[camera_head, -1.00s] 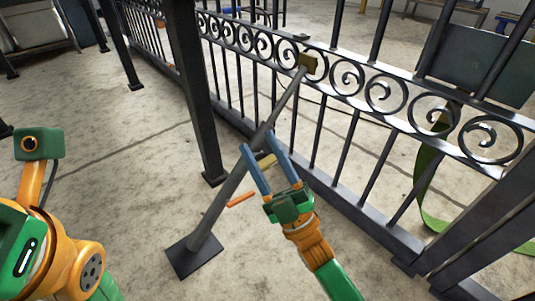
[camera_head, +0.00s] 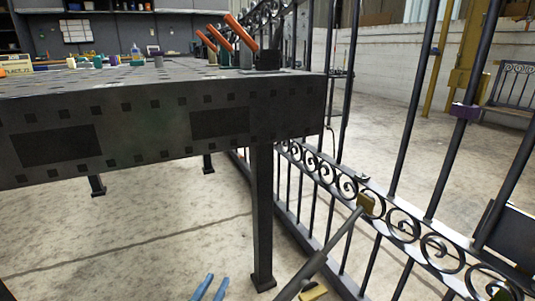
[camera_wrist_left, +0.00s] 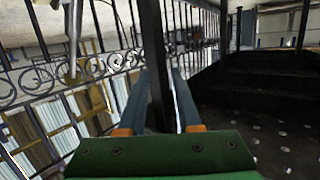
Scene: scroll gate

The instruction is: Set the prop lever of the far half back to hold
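A black scroll gate (camera_head: 345,187) runs along the right of the head view. A grey diagonal prop bar (camera_head: 325,252) meets it at a tan block (camera_head: 367,204). A small yellowish piece (camera_head: 313,293), possibly the lever, shows beside the bar at the bottom edge; the bar's foot is out of frame. My left gripper (camera_head: 211,287) shows only its blue fingertips, open, left of the bar and apart from it. In the left wrist view its fingers (camera_wrist_left: 163,92) are open, with a dark post (camera_wrist_left: 155,55) in line between them; I cannot tell how near. My right gripper is out of view.
A dark steel table (camera_head: 160,125) with several small items fills the upper left. Orange-handled clamps (camera_head: 240,32) stand at its end. Its leg (camera_head: 262,215) comes down between the gripper and the gate. Bare concrete floor (camera_head: 130,245) lies open below the table.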

